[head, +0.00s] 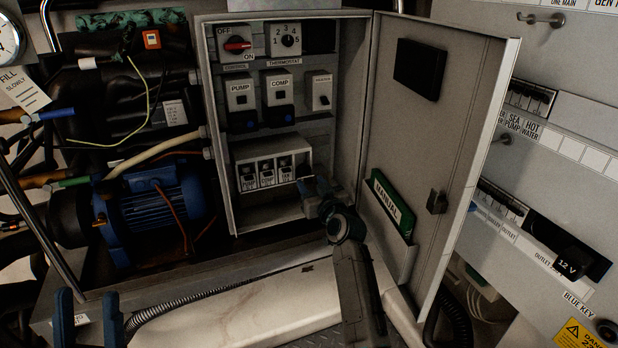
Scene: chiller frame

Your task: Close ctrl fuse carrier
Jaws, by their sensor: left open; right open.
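The control box (214,110) stands open, with its door swung out to the right. Low inside it is a pale fuse block (268,146) with a row of fuse carriers (267,173). Their labels are too small to read, so I cannot tell which one is ctrl. My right gripper (309,186) is open at the right end of this row and hides part of it. I cannot tell whether it touches a carrier. My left gripper (86,312) is open and empty at the bottom left, well away from the box.
The box door (420,110), with a green manual (393,205) on it, stands right of my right arm. Switches and PUMP and COMP breakers (240,93) sit above the fuses. A blue motor (160,205) and hoses crowd the left. A pale ledge (240,310) runs below.

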